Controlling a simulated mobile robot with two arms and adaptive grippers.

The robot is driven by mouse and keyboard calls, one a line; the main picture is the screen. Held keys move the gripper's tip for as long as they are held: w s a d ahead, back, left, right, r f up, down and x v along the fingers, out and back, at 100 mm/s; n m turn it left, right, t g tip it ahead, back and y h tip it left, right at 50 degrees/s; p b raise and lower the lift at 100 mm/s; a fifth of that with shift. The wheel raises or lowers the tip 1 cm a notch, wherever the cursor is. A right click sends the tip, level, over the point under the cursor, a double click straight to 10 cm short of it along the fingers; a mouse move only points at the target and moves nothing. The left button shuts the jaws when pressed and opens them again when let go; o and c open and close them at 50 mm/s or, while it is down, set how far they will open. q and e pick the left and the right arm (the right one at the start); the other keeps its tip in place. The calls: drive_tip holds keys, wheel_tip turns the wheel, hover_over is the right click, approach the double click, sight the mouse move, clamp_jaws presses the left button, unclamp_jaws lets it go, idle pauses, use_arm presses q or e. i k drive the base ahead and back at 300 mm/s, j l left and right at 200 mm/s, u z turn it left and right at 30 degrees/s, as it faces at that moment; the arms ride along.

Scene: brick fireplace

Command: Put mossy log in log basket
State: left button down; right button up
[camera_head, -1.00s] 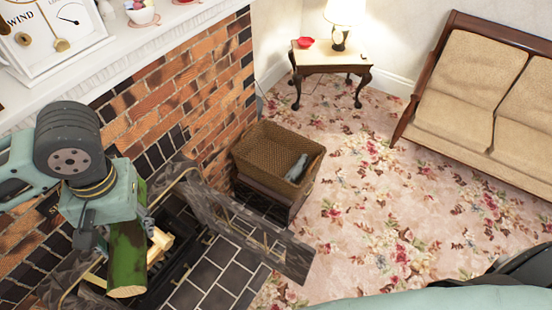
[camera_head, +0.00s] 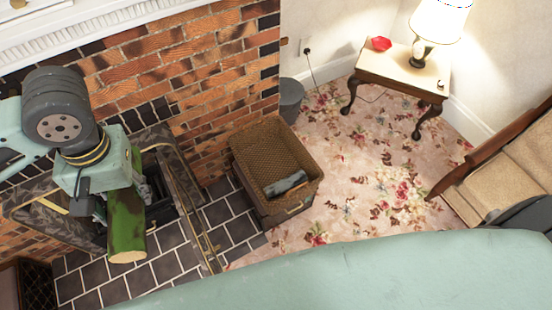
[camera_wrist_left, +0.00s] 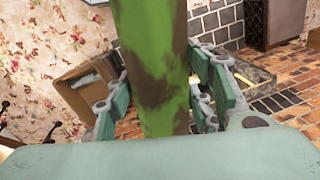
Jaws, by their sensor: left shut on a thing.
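The mossy log (camera_head: 126,222) is green with brown patches and a pale cut end. My left gripper (camera_head: 92,203) is shut on it and holds it up in front of the fireplace opening, above the tiled hearth. In the left wrist view the log (camera_wrist_left: 152,60) runs upright between the fingers of the left gripper (camera_wrist_left: 155,105). The log basket (camera_head: 262,150) is brown wicker and stands right of the log, with a grey thing lying in it. It also shows behind the gripper in the left wrist view (camera_wrist_left: 85,88). My right gripper is not in view.
A folding fire screen (camera_head: 188,195) stands between the log and the basket. A dark tiled hearth (camera_head: 150,268) lies below. A small table (camera_head: 400,75) with a lamp (camera_head: 438,25) and red bowl (camera_head: 381,44) stands at the back. A grey bin (camera_head: 291,98) stands behind the basket.

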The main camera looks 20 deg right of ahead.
sight(270, 164)
drive_tip(key=i+l+u, duration=0.1)
drive_tip(key=l+u, duration=0.2)
drive_tip(key=l, duration=0.6)
drive_tip(key=l+u, duration=0.35)
drive_tip(key=l, duration=0.55)
drive_tip(key=k+l+u, duration=0.1)
drive_tip(key=l+u, duration=0.2)
drive_tip(key=l, duration=0.6)
drive_tip(key=i+l+u, duration=0.2)
drive_tip(key=l, duration=0.25)
drive_tip(key=i+l+u, duration=0.2)
drive_tip(key=l, duration=0.3)
drive_tip(key=l+u, duration=0.25)
drive_tip(key=l, duration=0.25)
drive_tip(key=i+l+u, duration=0.2)
drive_tip(key=l, duration=0.35)
drive_tip(key=l+u, duration=0.1)
drive_tip(key=i+l, duration=0.05)
drive_tip(key=l, duration=0.1)
